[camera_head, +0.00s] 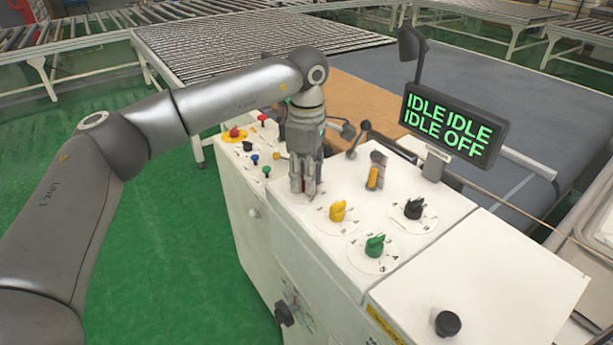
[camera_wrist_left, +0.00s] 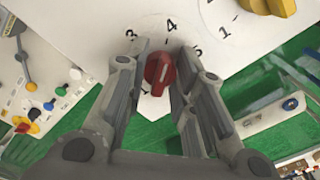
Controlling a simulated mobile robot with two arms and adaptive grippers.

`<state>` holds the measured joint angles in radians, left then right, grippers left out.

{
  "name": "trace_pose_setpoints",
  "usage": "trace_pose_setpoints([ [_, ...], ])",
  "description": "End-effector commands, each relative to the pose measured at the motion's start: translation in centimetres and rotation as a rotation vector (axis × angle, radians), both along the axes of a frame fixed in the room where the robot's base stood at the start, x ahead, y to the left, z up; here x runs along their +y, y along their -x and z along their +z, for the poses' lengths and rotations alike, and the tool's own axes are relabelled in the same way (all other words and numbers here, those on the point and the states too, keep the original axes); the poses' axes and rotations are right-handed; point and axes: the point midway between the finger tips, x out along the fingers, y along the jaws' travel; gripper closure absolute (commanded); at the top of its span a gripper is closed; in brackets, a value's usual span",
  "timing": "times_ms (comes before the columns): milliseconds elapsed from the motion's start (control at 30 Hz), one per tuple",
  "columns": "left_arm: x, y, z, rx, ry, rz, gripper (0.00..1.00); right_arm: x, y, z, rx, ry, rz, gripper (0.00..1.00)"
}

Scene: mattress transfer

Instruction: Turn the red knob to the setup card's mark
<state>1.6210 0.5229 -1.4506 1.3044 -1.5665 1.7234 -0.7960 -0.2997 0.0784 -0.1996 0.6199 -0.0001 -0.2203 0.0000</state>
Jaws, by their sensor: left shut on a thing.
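My left gripper (camera_head: 304,190) reaches down onto the white console (camera_head: 340,270) at its left side. In the left wrist view its two fingers (camera_wrist_left: 160,85) stand on either side of the red knob (camera_wrist_left: 157,82) and are shut on it. The knob has a pale mark on its top and sits on a white dial with the numbers 3, 4 and 5 readable around it. In the head view the red knob is mostly hidden by the fingers. I cannot make out a setup card. My right gripper is not in view.
Yellow (camera_head: 338,211), black (camera_head: 414,208) and green (camera_head: 375,245) knobs stand close by on the console. A display (camera_head: 453,123) reads "IDLE IDLE IDLE OFF". A red mushroom button (camera_head: 234,132) and small coloured controls are at the console's left end. Levers stand behind the gripper.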

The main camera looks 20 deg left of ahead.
Motion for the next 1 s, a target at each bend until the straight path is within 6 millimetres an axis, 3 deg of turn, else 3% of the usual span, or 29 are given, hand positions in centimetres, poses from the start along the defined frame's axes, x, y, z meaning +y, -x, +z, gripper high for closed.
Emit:
trace_pose_setpoints([
  [100, 0.0, -0.1, 0.3, -0.006, 0.003, 0.002, 0.99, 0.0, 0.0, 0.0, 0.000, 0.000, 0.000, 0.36],
  [133, 0.0, -0.1, 0.3, -0.006, 0.003, 0.002, 0.72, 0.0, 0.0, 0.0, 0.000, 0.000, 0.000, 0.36],
  [300, 0.0, -0.1, 0.2, -0.004, 0.002, 0.002, 0.52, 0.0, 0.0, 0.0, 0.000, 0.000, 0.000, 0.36],
  [667, 0.0, -0.1, 0.5, -0.003, 0.001, 0.002, 0.52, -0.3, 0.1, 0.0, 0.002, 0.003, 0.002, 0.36],
  [767, 0.0, -0.1, 1.8, -0.004, 0.001, 0.002, 0.52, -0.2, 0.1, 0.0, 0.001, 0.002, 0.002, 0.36],
  [1000, -0.1, -0.1, 6.8, -0.006, 0.002, 0.002, 0.52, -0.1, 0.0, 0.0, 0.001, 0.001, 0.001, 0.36],
])
